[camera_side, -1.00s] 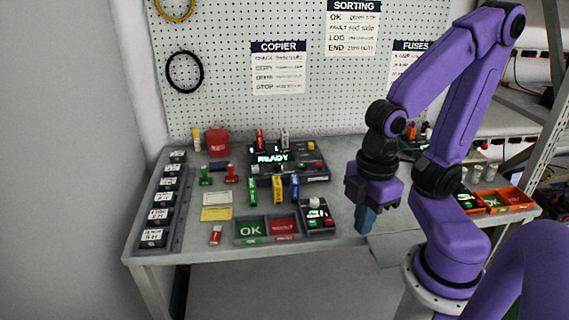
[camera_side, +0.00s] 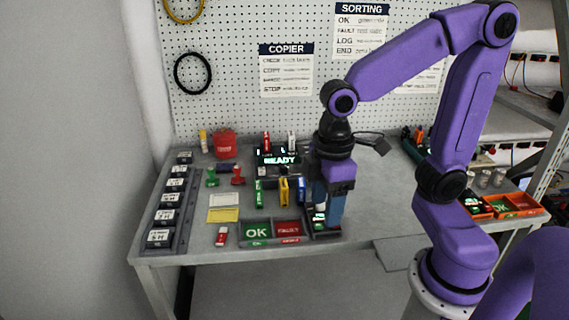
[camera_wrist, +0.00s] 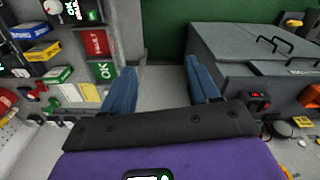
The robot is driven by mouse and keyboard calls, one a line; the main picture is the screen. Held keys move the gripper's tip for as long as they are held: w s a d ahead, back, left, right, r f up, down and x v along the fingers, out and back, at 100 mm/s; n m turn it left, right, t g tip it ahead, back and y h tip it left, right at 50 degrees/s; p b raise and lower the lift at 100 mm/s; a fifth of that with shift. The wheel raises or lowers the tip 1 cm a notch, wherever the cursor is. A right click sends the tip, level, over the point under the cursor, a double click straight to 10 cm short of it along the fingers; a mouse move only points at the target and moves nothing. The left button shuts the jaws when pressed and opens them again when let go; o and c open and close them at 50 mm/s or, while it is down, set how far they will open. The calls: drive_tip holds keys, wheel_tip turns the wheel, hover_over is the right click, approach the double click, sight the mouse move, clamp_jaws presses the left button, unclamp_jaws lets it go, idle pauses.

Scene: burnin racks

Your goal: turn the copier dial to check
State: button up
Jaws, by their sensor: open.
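The copier (camera_side: 263,172) is a dark box at the back of the bench with a lit READY display (camera_side: 280,160); my arm hides its right part. A small dark control box (camera_side: 326,234) with a white round knob (camera_side: 321,208) stands at the bench front; I cannot tell for sure that this knob is the copier dial. My gripper (camera_side: 327,216) is open, with blue fingers pointing down, and overlaps that box in the side view. In the wrist view, the gripper (camera_wrist: 160,68) has nothing between its fingers, and a white knob (camera_wrist: 54,7) shows apart from them at the upper left.
A tray with a green OK part (camera_side: 257,231) and a red FAULT part (camera_side: 289,229) adjoins the small box. Yellow (camera_side: 284,191), green and blue upright blocks stand behind it. A red tub (camera_side: 225,145) stands at the back left.

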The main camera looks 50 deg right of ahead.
drive_tip(key=w+d+r+m, duration=0.1)
drive_tip(key=w+r+m, duration=0.1)
drive_tip(key=w, duration=0.9)
drive_tip(key=m, duration=0.4)
hover_over(284, 166)
drive_tip(key=f, duration=0.1)
wheel_tip(284, 166, down, 17)
drive_tip(key=shift+d+f, duration=0.1)
drive_tip(key=shift+d, duration=0.05)
drive_tip(key=shift+m, duration=0.3)
drive_tip(key=c, duration=1)
